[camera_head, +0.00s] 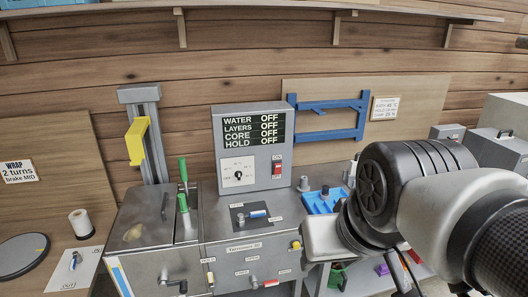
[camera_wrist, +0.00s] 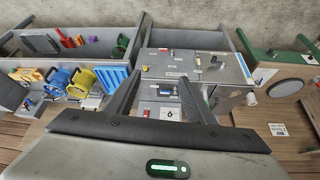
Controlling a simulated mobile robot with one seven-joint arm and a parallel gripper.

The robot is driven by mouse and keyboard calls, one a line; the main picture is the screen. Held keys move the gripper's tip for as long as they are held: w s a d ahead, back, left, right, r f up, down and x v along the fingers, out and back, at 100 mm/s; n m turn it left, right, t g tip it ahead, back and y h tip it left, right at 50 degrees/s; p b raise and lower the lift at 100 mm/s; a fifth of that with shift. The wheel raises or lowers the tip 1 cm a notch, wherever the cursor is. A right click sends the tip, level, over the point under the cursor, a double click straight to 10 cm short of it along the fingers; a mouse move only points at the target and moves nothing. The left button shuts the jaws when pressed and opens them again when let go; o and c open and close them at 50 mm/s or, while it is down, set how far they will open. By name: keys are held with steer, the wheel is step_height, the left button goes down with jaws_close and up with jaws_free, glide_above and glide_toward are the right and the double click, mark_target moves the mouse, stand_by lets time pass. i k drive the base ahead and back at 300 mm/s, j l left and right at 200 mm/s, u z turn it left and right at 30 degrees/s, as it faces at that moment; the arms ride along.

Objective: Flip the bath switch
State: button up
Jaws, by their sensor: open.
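The bath switch is a red rocker (camera_head: 277,171) on a white plate at the lower right of the grey control box (camera_head: 221,132). Its tilt is too small to tell. The box's display (camera_head: 250,127) reads OFF for water, layers, core and hold. A dial (camera_head: 238,174) sits left of the switch. In the wrist view, the switch (camera_wrist: 146,112) shows between my fingers, nearer the left one. My gripper (camera_wrist: 160,80) is open and empty, its fingers apart from the switch. In the head view, my arm is right of the box and the fingertips are not clearly visible.
A black panel with a blue-handled lever (camera_head: 257,214) lies below the box. A blue rack (camera_head: 330,134) hangs behind. Green handles (camera_head: 183,201) and a yellow bracket (camera_head: 135,142) rise at left.

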mark_target(278, 167)
steer(key=i+j+z, duration=0.1)
steer(key=i, duration=1.1)
